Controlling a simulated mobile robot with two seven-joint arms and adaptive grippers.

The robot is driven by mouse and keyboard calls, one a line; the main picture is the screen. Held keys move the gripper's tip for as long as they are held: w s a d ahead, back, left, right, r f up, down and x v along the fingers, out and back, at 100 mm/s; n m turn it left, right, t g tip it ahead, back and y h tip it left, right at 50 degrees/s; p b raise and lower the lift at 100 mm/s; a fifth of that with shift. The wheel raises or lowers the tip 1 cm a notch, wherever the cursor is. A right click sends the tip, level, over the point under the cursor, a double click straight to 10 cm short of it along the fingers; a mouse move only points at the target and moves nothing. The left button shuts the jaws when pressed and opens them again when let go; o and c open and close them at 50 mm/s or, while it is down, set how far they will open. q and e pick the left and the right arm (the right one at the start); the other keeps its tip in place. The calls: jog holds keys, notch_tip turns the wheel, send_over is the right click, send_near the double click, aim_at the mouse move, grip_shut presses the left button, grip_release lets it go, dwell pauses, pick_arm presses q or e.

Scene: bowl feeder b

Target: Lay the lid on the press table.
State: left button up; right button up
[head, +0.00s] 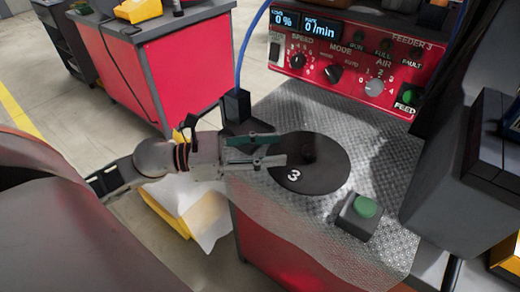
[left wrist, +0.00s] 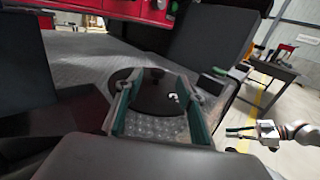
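The lid is a round black disc (head: 318,176) with a white 3 and a dark raised middle. It is over a grey tread-plate surface, apparently lying flat on it. My left gripper (head: 284,149) reaches in from the left, its fingers apart over the lid's left part. In the left wrist view the lid (left wrist: 153,101) shows between and beyond the two open fingers (left wrist: 157,82); I see no grip on it. My right gripper (left wrist: 228,140) shows at the right of that view, fingers apart, over the floor. I cannot tell which surface is the press table.
A red control panel (head: 350,58) stands behind the plate. A green button box (head: 357,215) sits right of the lid at the front. A dark block (head: 237,108) is behind my left gripper. A red cabinet (head: 190,70) stands at the back left, with a yellow device (head: 138,10) on top.

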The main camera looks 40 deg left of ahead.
pick_arm(q)
jog(key=shift+v, duration=1)
jog(key=shift+s+a+r, duration=0.1)
jog(key=shift+s+a, duration=0.2)
jog(key=shift+a, duration=0.05)
pick_arm(e)
jog(key=shift+w+r, duration=0.15)
jog(key=shift+w, duration=0.1)
jog(key=shift+s, duration=0.15)
